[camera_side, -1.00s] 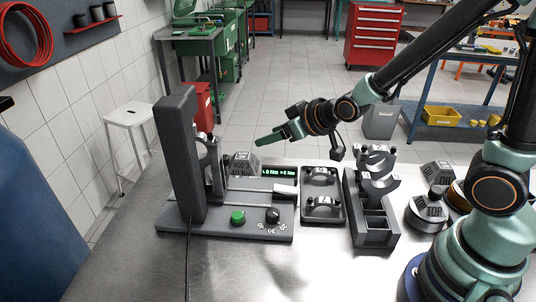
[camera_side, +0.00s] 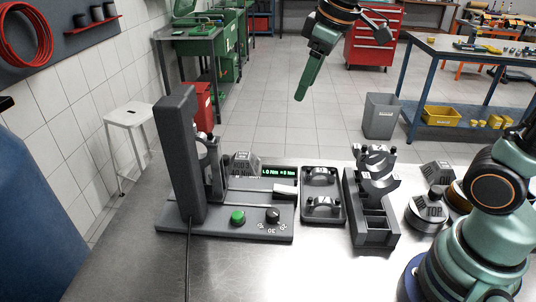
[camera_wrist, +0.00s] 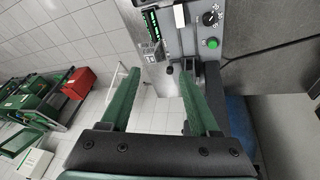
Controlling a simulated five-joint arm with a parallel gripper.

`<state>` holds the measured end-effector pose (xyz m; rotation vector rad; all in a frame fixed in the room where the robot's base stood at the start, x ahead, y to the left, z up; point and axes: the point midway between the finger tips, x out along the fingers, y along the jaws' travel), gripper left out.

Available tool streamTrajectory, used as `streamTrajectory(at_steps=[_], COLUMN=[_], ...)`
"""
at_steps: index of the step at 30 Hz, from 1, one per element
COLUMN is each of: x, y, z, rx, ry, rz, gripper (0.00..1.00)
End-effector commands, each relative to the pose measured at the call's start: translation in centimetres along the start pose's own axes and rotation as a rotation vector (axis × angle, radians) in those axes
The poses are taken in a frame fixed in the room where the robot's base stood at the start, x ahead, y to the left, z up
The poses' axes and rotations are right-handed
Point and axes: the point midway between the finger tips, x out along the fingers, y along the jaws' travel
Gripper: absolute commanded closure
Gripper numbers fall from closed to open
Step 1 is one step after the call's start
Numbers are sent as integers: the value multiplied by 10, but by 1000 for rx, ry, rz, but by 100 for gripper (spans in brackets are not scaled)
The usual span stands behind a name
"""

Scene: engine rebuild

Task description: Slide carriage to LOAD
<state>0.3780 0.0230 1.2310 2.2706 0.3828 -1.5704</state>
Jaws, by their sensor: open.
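The dark grey test stand (camera_side: 178,160) stands upright on its base at the left of the steel bench. Its base carries a green button (camera_side: 238,217), a black knob (camera_side: 273,215), a lit display (camera_side: 279,171) and a pale block (camera_side: 285,190). I cannot tell for certain which part is the carriage, and no LOAD mark is readable. My gripper (camera_side: 300,96) is high above and behind the stand, fingers pointing down, touching nothing. In the wrist view my gripper (camera_wrist: 160,75) has its two green fingers wide apart and empty, with the stand's base (camera_wrist: 193,60) beyond them.
A tray with two bearing caps (camera_side: 322,218) and a dark rack (camera_side: 371,236) holding curved shells stand right of the stand. A part marked TOP (camera_side: 428,213) is farther right. A grey weight-like block (camera_side: 243,163) is beside the column. The bench front is clear.

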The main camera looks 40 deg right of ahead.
Motion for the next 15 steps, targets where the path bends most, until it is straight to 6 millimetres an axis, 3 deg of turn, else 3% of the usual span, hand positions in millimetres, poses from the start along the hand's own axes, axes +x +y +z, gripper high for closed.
streamTrajectory(at_steps=[8,15], x=[24,68], y=[6,2], z=[-70,-120], rx=[-329,-618], ry=[-94,-154], rz=[-71,-146], gripper=[38,38])
